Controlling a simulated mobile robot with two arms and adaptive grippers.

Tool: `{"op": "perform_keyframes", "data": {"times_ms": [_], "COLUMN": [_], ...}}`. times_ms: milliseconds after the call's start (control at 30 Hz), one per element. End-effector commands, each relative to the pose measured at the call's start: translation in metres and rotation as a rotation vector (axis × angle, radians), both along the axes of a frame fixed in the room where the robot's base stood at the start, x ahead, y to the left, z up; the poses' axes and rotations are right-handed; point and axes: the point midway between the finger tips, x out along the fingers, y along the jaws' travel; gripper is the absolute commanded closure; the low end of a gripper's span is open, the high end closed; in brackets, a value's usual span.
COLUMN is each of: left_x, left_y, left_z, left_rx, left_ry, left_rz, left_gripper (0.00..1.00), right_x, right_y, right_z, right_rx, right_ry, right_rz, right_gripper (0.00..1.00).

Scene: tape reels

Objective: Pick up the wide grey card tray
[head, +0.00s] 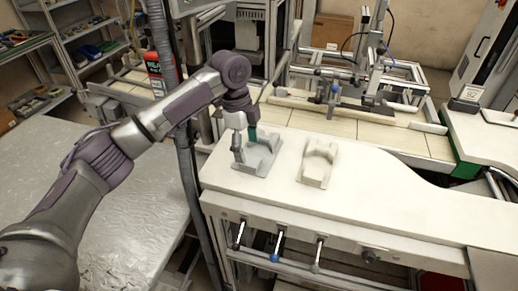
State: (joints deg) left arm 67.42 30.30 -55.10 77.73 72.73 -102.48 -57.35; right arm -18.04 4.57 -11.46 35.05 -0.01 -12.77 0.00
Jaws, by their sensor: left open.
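A grey tray-like holder (262,158), which looks like the wide grey card tray, sits on the white worktop (370,195) near its left end. My left gripper (239,154) points down at the left side of this holder, with its jaws open. It hides part of the holder's left and back side. I cannot tell whether the fingers touch it. My right gripper is not in view.
A paler beige holder (318,165) of similar shape stands just right of the grey one. A tiled conveyor (365,130) with a metal gantry runs behind the worktop. The worktop is clear to the right. A silvery table (125,225) lies at left.

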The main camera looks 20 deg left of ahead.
Motion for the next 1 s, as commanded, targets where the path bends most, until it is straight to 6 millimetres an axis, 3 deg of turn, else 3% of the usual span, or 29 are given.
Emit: {"op": "perform_keyframes", "data": {"times_ms": [267,500,733,1000], "left_x": [0.006,0.007,0.007,0.007], "left_y": [-0.002,-0.005,-0.005,-0.005], "left_z": [-0.026,-0.054,-0.056,-0.055], "left_rx": [-0.001,0.001,0.000,0.000], "left_ry": [0.002,-0.001,-0.003,-0.002], "left_rz": [0.002,0.000,-0.001,-0.001], "left_gripper": [0.24,0.24,0.24,0.70], "right_x": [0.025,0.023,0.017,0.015], "right_y": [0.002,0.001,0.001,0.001], "right_z": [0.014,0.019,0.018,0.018], "right_rx": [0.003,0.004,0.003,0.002], "right_ry": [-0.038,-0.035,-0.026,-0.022], "right_rz": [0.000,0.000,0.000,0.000], "right_gripper": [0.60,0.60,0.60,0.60]}}
